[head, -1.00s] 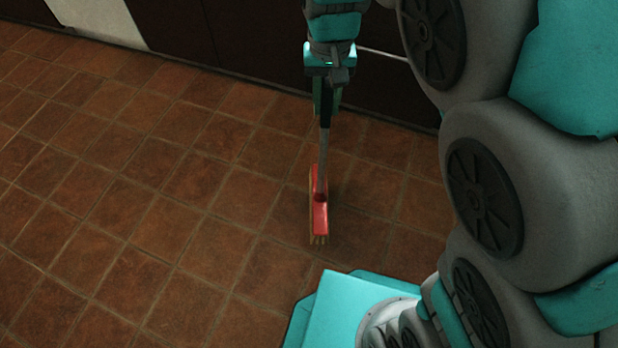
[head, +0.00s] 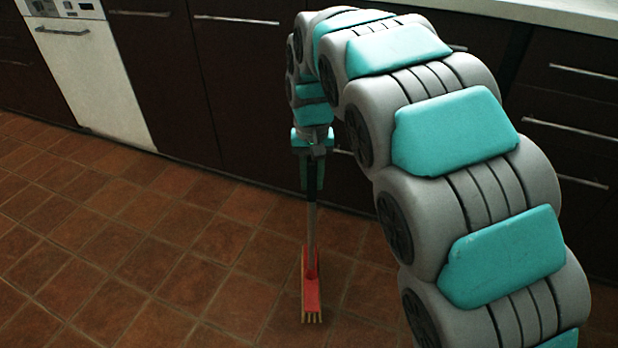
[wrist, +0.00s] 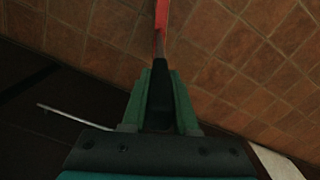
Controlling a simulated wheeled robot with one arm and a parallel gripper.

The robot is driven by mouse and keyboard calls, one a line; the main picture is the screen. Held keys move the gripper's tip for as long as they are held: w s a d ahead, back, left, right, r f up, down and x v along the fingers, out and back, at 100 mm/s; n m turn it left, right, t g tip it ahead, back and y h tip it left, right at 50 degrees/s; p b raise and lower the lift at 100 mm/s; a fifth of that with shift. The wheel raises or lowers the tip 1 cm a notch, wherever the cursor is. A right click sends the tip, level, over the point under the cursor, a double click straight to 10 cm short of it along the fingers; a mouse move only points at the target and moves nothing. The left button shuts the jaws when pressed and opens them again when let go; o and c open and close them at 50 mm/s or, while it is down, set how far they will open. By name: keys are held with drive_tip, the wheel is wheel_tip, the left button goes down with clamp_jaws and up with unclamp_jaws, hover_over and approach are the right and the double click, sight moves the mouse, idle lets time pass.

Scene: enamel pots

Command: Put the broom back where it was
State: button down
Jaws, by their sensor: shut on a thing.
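The broom has a red head (head: 311,285) with pale bristles and a grey stick with a dark upper end. In the head view it hangs nearly upright, head down, over the tiled floor; I cannot tell whether the bristles touch the tiles. My gripper (head: 312,180) is shut on the dark upper end of the broom's stick. In the wrist view the green fingers of my gripper (wrist: 161,100) close around the dark handle, and part of the red head (wrist: 162,14) shows at the top edge.
Dark cabinets (head: 240,90) with metal handles line the back, close behind my gripper. A white dishwasher (head: 90,75) stands at the back left. A pale countertop (head: 560,15) runs along the top right. The tiled floor (head: 120,240) at left is clear.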

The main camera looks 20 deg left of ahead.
drive_tip(key=shift+w+a+f, duration=0.3)
drive_tip(key=shift+w+f, duration=0.35)
drive_tip(key=shift+w, duration=0.05)
drive_tip(key=shift+w+a+f, duration=0.35)
drive_tip(key=shift+w+f, duration=0.3)
drive_tip(key=shift+w+a+f, duration=0.3)
drive_tip(key=shift+w+f, duration=0.35)
drive_tip(key=shift+w, duration=0.05)
drive_tip(key=shift+f, duration=0.1)
drive_tip(key=c, duration=0.7)
unclamp_jaws()
wheel_tip(320, 180, up, 12)
drive_tip(key=shift+r, duration=0.1)
